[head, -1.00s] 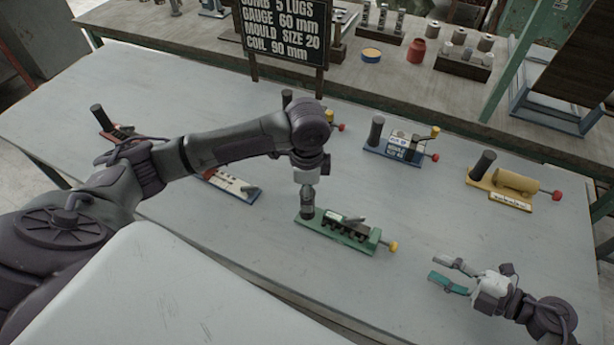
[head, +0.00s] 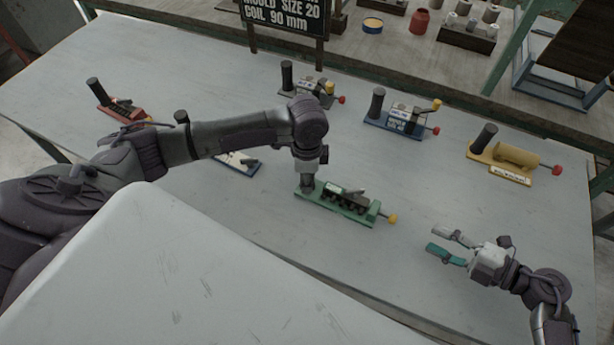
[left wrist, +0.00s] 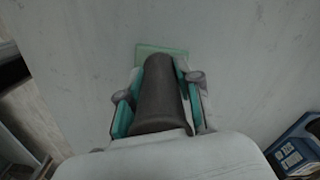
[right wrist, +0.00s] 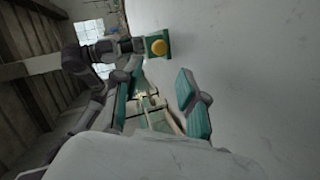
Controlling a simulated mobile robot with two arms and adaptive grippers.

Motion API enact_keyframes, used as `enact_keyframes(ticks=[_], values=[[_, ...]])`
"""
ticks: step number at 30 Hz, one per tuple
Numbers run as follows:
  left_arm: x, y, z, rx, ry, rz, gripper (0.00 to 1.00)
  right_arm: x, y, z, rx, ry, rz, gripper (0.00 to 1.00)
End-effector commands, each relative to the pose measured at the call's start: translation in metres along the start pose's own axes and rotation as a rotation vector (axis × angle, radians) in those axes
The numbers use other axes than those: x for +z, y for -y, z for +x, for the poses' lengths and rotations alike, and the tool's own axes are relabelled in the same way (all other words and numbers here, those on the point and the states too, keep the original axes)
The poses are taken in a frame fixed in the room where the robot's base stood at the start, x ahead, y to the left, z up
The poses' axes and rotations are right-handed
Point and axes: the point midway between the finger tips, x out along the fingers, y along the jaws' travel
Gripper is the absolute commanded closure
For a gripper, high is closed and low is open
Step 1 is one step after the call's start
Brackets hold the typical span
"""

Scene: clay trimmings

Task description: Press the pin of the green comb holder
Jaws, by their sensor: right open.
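The green comb holder (head: 345,206) lies on the grey table, with a dark upright handle at its left end and a yellow-knobbed pin (head: 391,219) sticking out at its right end. My left gripper (head: 308,184) is down over the handle. In the left wrist view the teal fingers flank the dark handle (left wrist: 160,100); whether they press on it is unclear. My right gripper (head: 452,246) is open and empty, to the right of the pin and apart from it. The yellow knob (right wrist: 159,47) shows beyond its fingers in the right wrist view.
Other holders stand around: a blue one (head: 397,122) and a yellow one (head: 505,158) behind, a red one (head: 125,110) far left, and a partly hidden white-topped one (head: 238,162). A shelf with pots borders the back. The table between pin and right gripper is clear.

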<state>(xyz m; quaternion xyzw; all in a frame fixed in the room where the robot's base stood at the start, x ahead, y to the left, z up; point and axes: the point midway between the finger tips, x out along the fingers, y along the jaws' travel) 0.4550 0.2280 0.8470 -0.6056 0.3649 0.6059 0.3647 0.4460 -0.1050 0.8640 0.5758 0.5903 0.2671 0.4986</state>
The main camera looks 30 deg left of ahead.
Motion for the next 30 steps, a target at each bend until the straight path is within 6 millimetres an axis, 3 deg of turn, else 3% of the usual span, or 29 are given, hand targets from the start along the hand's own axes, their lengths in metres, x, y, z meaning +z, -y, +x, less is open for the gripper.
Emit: enact_keyframes(ticks=[1,4,9,16,20,25,30], values=[[0.000,0.000,0.000,0.000,0.000,0.000,0.81,0.000,0.000,0.000,0.000,0.000,0.000,0.58],[0.000,0.000,0.000,0.000,0.000,0.000,0.98,0.000,0.000,0.000,0.000,0.000,0.000,0.58],[0.000,0.000,0.000,0.000,0.000,0.000,1.00,0.000,0.000,0.000,0.000,0.000,0.000,0.60],[0.000,0.000,-0.001,-0.001,0.000,-0.001,1.00,0.000,0.000,0.000,0.000,0.000,0.000,0.98],[0.000,0.001,-0.001,-0.001,0.000,-0.001,1.00,0.000,-0.003,0.000,-0.012,-0.004,-0.048,1.00],[0.000,0.001,-0.001,-0.001,0.000,-0.001,1.00,0.001,-0.016,-0.003,-0.081,-0.038,-0.354,1.00],[0.000,0.001,-0.001,-0.001,0.000,-0.001,1.00,0.003,-0.033,-0.009,-0.194,-0.129,-0.878,1.00]])
